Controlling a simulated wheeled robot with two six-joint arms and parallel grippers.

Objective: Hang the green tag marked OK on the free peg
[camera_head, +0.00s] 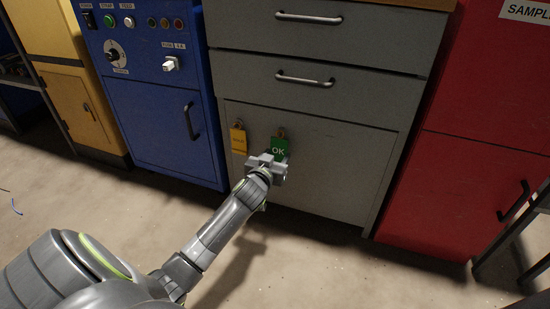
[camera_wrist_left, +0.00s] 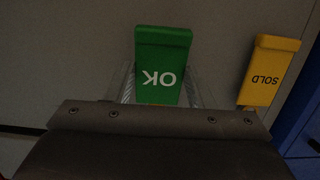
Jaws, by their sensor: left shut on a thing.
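The green tag marked OK (camera_head: 279,147) is in front of the grey cabinet door, toward its upper left. My left gripper (camera_head: 270,162) is shut on the tag's lower part. In the left wrist view the green tag (camera_wrist_left: 161,66) appears upside down between the two fingers (camera_wrist_left: 160,88). A peg (camera_head: 282,132) shows just above the tag in the head view; I cannot tell whether the tag hangs on it. A yellow tag marked SOLD (camera_wrist_left: 268,72) hangs to the left of the green tag (camera_head: 238,139) in the head view, on another peg (camera_head: 238,124). My right gripper is not in view.
The grey cabinet (camera_head: 330,165) has two drawers with handles above the door. A blue cabinet (camera_head: 150,115) with knobs and a switch stands to the left, a red cabinet (camera_head: 465,180) to the right. The floor in front (camera_head: 350,280) is mostly clear.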

